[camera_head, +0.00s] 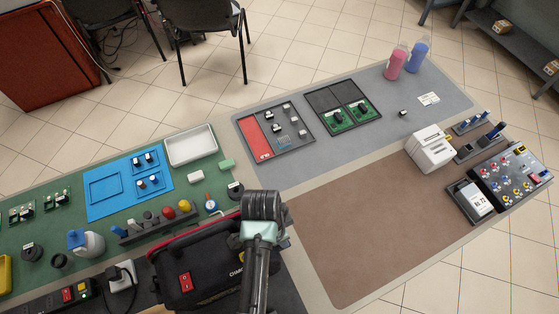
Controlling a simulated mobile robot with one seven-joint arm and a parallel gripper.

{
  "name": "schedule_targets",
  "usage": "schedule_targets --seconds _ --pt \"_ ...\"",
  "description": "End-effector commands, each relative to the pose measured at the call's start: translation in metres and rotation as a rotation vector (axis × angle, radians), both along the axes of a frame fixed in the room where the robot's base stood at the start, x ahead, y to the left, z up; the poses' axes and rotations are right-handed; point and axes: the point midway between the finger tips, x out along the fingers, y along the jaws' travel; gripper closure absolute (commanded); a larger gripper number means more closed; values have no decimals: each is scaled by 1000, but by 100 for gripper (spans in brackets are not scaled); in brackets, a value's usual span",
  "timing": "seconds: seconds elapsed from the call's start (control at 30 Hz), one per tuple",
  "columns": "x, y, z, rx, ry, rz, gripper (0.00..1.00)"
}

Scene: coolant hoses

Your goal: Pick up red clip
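I cannot pick out a red clip with certainty. A grey tray (293,143) at the upper middle has a red panel along its left side and several small dark and metallic parts on it. These parts are too small to identify. My dark arm (258,275) rises from the bottom edge to a ribbed dark end near the middle. No gripper fingers show, so I cannot see whether the gripper is open or holds anything. My arm and body hide part of the table's front.
Pink and blue bottles (406,61) stand at the far right, a white device (430,147) nearer. The brown mat (365,230) is clear.

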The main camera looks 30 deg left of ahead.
Motion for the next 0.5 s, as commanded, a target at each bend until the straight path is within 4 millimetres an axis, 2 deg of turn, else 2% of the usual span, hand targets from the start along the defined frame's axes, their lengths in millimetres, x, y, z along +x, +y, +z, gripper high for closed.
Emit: schedule_targets --seconds 0.17,0.2,0.5 --pt "0 0 0 0 0 0 45" --pt "0 0 0 0 0 0 49" --pt "0 0 0 0 0 0 100"
